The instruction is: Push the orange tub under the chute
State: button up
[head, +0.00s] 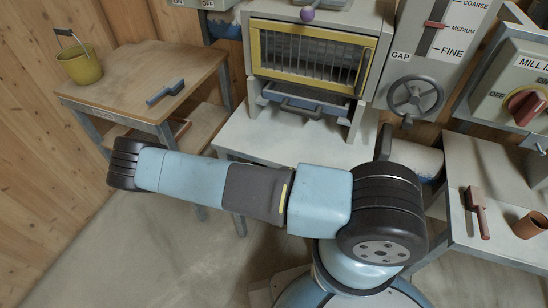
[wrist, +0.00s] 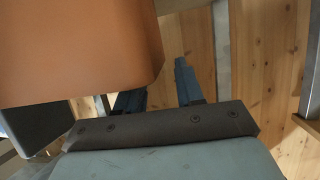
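A large smooth orange body with a rounded lower corner, which looks like the orange tub (wrist: 80,45), fills the upper left of the wrist view, very close. Its full shape is outside the frame. My gripper (wrist: 160,82) shows two blue fingers with a gap between them. The tub's lower edge covers part of the left finger; I cannot tell whether they touch. In the head view my gripper is hidden, and I cannot pick out the tub. I cannot make out the chute for certain; the machine (head: 311,57) with a yellow-framed window stands at the back centre.
A wooden table (head: 130,75) at the left holds a yellow-green bucket (head: 80,66) and a blue-grey brush (head: 165,91). A right-hand table (head: 465,150) holds a brown scoop-like tool (head: 476,212) and an orange-brown cup (head: 530,225). A handwheel (head: 416,97) projects beside the machine.

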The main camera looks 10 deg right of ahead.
jog(key=v, duration=1.2)
jog(key=shift+f, duration=0.15)
